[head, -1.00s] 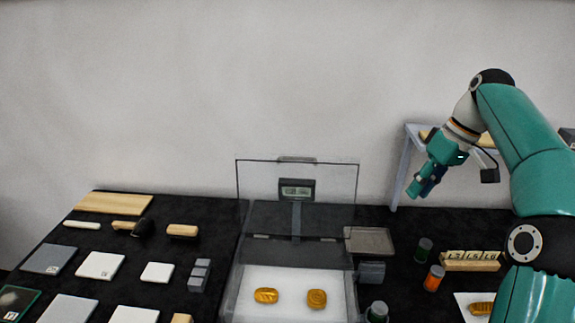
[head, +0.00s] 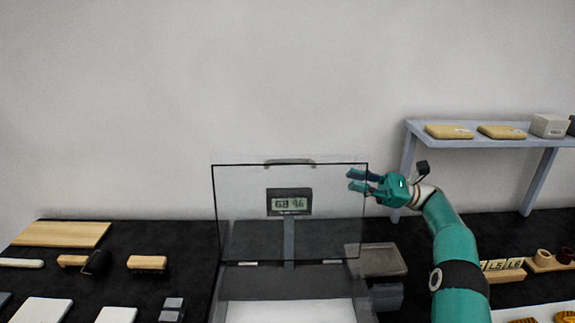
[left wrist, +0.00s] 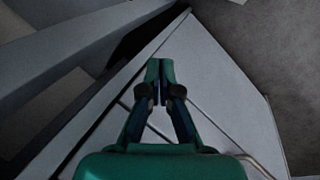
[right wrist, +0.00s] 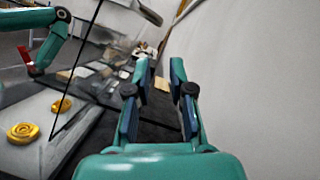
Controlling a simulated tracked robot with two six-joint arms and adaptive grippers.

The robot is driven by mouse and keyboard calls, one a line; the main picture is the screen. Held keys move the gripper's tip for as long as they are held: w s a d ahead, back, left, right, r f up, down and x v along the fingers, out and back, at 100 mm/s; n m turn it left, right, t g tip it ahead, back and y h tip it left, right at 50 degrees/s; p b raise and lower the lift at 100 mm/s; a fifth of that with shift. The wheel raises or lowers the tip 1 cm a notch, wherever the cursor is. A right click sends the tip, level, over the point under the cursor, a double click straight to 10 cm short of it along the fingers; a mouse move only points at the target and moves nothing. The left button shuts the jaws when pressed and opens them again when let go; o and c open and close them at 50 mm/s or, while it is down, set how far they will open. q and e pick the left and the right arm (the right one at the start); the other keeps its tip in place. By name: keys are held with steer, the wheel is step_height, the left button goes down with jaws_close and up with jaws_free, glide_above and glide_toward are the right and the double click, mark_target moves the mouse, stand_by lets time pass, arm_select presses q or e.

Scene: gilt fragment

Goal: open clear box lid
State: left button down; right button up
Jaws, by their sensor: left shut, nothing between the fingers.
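The clear box lid (head: 240,205) stands raised, roughly upright, at the back of the clear box (head: 222,305); it has a dark rim and a handle (head: 290,162) on top. My right gripper (head: 357,180) is open, its fingers pointing left across the lid's upper right edge; I cannot tell whether they touch it. In the right wrist view the fingers (right wrist: 160,66) are apart with nothing between them, and the lid's edge (right wrist: 75,72) is a thin dark line to their left. My left gripper (left wrist: 160,68) is shut and empty, out of the head view.
A small display (head: 290,203) shows through the lid. Gold pieces (right wrist: 22,132) lie on the box's white floor. A grey shelf (head: 485,135) stands at the back right. A tray (head: 382,260) sits right of the box. Boards and brushes (head: 147,262) lie at left.

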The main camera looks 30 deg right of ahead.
steer(key=p, duration=0.3)
glide_toward(290, 164)
steer(key=w+a, duration=0.3)
steer(key=w+a+r, duration=0.1)
steer(key=w+a, duration=0.2)
steer(key=a, duration=0.1)
steer(key=shift+w+r, duration=0.2)
steer(key=shift+w, duration=0.1)
steer(key=shift+c, duration=0.4)
jaws_close()
